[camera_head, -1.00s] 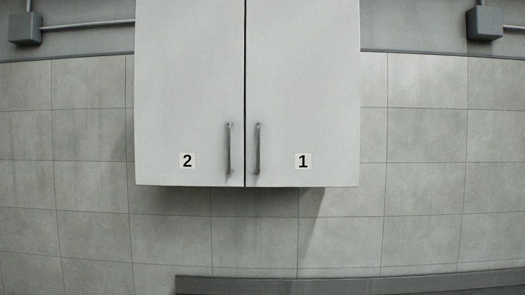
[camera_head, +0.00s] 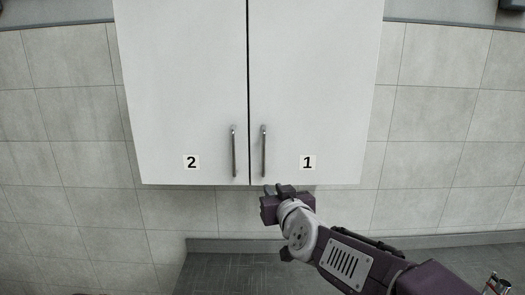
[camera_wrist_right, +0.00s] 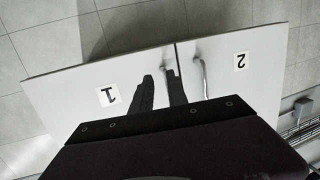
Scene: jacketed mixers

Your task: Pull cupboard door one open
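Cupboard door one (camera_head: 320,85) is the pale right-hand door, marked 1, and it is shut. Its upright metal bar handle (camera_head: 264,150) is near the seam. My right gripper (camera_head: 279,190) shows at the cupboard's lower edge, just below that handle. In the right wrist view, the gripper's two dark fingers (camera_wrist_right: 161,90) stand apart with a gap between them. There door one (camera_wrist_right: 75,95) is on the left, and its handle (camera_wrist_right: 168,61) is mostly hidden by a finger. I cannot tell whether they touch. My left gripper is not in view.
Cupboard door two (camera_head: 180,85), also shut, is to the left, with its own handle (camera_head: 234,152) close beside the seam. The tiled wall (camera_head: 440,130) runs behind. A dark grey surface (camera_head: 225,272) lies below the cupboard.

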